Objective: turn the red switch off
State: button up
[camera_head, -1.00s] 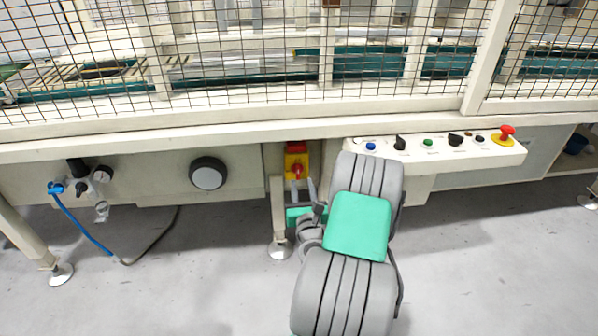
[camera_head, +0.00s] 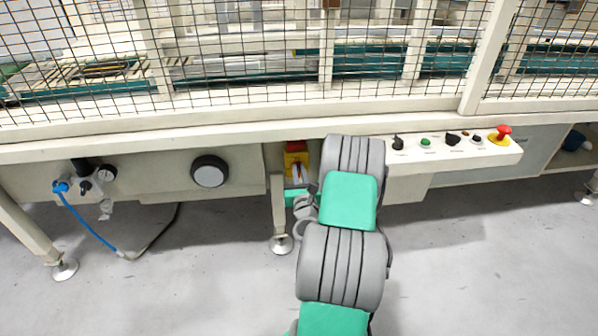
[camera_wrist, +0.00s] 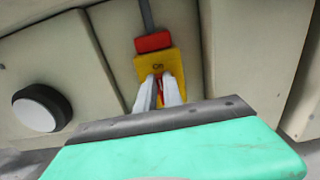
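The red switch (camera_wrist: 157,74) is a rotary knob on a yellow plate marked "On", with a red block above it. It shows in the wrist view, where the fingers partly hide it. In the head view, the yellow switch plate (camera_head: 296,158) is mounted under the machine's frame, left of my arm. My gripper (camera_wrist: 159,88) reaches up to the plate, with one pale finger on each side of the knob. The fingers are close together with red between them, and they look shut on the knob. In the head view, my gripper's fingertips (camera_head: 297,172) cover most of the knob.
A round black-and-grey dial (camera_head: 209,172) is on the panel to the left. A control panel (camera_head: 487,152) with buttons and a red emergency stop (camera_head: 501,132) juts out at right. A post (camera_head: 278,207) stands just left of my gripper. The floor in front is clear.

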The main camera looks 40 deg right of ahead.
grip_shut()
jog(key=shift+n, duration=0.3)
jog(key=n, duration=0.5)
jog(key=a+f+n, duration=0.1)
jog(key=n, duration=0.5)
jog(key=w+n+b, duration=0.1)
jog(key=n, duration=0.5)
jog(key=shift+a+f, duration=0.25)
jog(key=shift+f, duration=0.15)
jog(key=shift+n, duration=0.3)
